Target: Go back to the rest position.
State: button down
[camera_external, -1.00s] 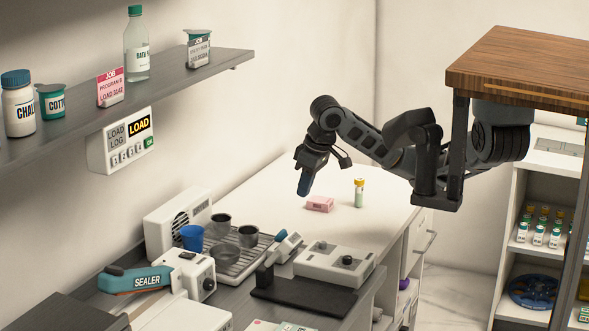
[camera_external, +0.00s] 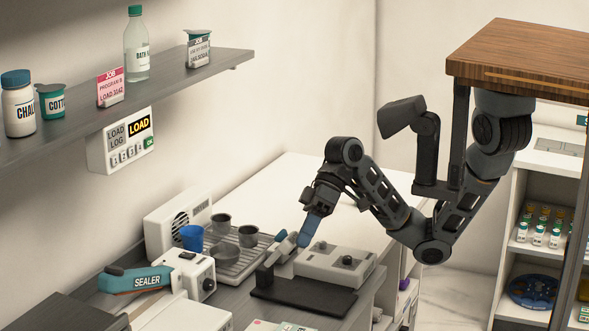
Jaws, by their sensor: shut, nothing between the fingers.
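My gripper (camera_external: 306,240) points down with its blue fingertips shut and empty. In the picture it is just above the left end of the white box device with dark knobs (camera_external: 335,262). I cannot tell whether it touches anything there. My arm reaches to it from the right, with its elbow bent low over the counter's right edge. The pink box and the yellow-capped vial on the white counter (camera_external: 290,182) are hidden behind my arm.
A rack with dark cups (camera_external: 222,262), a blue cup (camera_external: 193,237) and a sealer (camera_external: 150,280) stand left of my gripper. A dark plate (camera_external: 305,296) lies in front. A shelf with bottles (camera_external: 200,80) is at upper left. The back of the white counter is clear.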

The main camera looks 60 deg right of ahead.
jog(key=a+r+m+t+y, duration=0.1)
jog(key=a+m+t+y, duration=0.2)
jog(key=a+y, duration=0.1)
jog(key=s+d+f+m+t+h, duration=0.2)
jog(key=d+f+m+t+h, duration=0.1)
jog(key=d+f, duration=0.1)
jog(key=s+d+f+m+t+h+b, duration=0.1)
jog(key=s+d+f+m+t+h, duration=0.2)
jog(key=d+f, duration=0.1)
jog(key=s+d+f+m+t+h, duration=0.3)
jog(key=d+f, duration=0.1)
jog(key=f, duration=0.1)
jog(key=shift+d+f, duration=0.15)
jog(key=shift+f, duration=0.1)
jog(key=s+d+n+h, duration=0.2)
jog(key=s+d, duration=0.4)
jog(key=s, duration=0.3)
jog(key=s+d+n+t+h+b, duration=0.1)
jog(key=s+d+n, duration=0.3)
jog(key=s, duration=0.5)
jog(key=d, duration=0.2)
jog(key=shift+d+r+h, duration=0.15)
jog(key=shift+d+h, duration=0.2)
jog(key=shift+h, duration=0.05)
jog(key=c, duration=1.9)
grip_release()
